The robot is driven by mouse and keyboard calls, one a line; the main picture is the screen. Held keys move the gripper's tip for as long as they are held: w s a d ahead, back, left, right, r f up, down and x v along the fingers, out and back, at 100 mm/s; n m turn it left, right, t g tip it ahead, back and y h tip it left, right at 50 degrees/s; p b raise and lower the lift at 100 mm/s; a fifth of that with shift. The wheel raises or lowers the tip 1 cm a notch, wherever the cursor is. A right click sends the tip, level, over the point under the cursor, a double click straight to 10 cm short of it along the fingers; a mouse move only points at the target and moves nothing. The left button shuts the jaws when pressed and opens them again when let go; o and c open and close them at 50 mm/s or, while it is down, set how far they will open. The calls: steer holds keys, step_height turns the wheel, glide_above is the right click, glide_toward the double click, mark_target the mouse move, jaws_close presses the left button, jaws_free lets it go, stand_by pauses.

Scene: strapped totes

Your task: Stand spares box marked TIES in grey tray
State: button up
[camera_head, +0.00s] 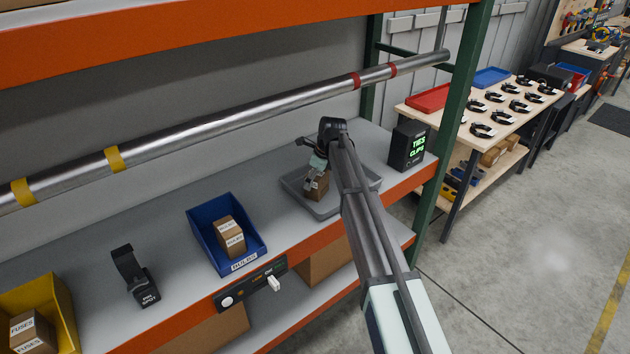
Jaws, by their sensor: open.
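The grey tray (292,184) sits on the shelf, right of centre. A small brown box (319,187) is in the tray; its label cannot be read from here, so I cannot tell if it is marked TIES. My gripper (314,177) is open, pointing down right at the box from above. I cannot tell whether the fingers touch it. My arm hides the right part of the tray.
A black display (409,147) reads TIES CLIPS in green, right of the tray. A blue bin (205,237) holds brown boxes; a yellow bin (62,310) holds FUSES boxes. A black stand (133,275) is between them. A metal pipe (215,125) crosses above the shelf.

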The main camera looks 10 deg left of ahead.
steer(key=shift+b+v, duration=1.05)
steer(key=shift+v, duration=2.5)
